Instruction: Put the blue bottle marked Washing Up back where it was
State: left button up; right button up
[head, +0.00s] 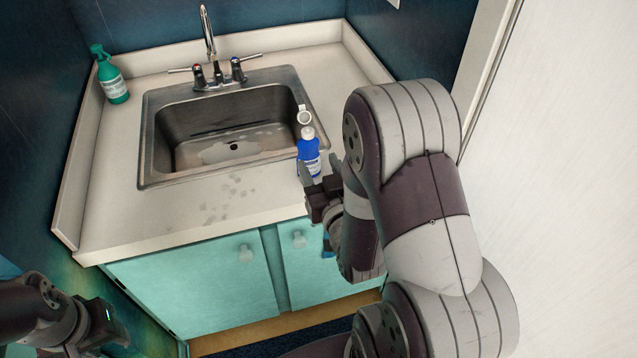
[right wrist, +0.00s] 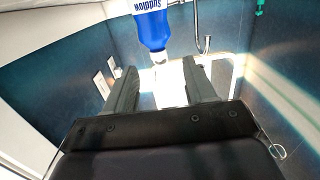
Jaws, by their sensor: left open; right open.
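The blue bottle (head: 309,155) with a white cap stands upright on the counter, by the right front corner of the sink. My right gripper (head: 322,178) is open at the bottle's near side, its fingers pointing at the bottle's lower part. In the right wrist view the blue bottle (right wrist: 151,24) appears upside down just beyond the open fingertips (right wrist: 165,75), with nothing held between them. My left gripper (head: 105,325) is open and low at the left, away from the counter.
A metal sink (head: 220,125) with a tap (head: 208,40) fills the middle of the counter. A green spray bottle (head: 110,78) stands at the back left. A small white item (head: 304,116) is right behind the blue bottle. The counter's front left (head: 130,215) is clear.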

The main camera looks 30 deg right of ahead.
jog(key=a+f+n+g+y, duration=0.2)
jog(key=a+f+g+y, duration=0.1)
jog(key=a+f+g, duration=0.4)
jog(key=s+a+r+g, duration=0.1)
jog(key=s+g, duration=0.7)
jog(key=s, duration=0.1)
jog(key=shift+s+a+n+y, duration=0.3)
jog(key=shift+a+n+y, duration=0.05)
jog(key=shift+n+y, duration=0.05)
jog(key=shift+r, duration=0.1)
dwell(0.6)
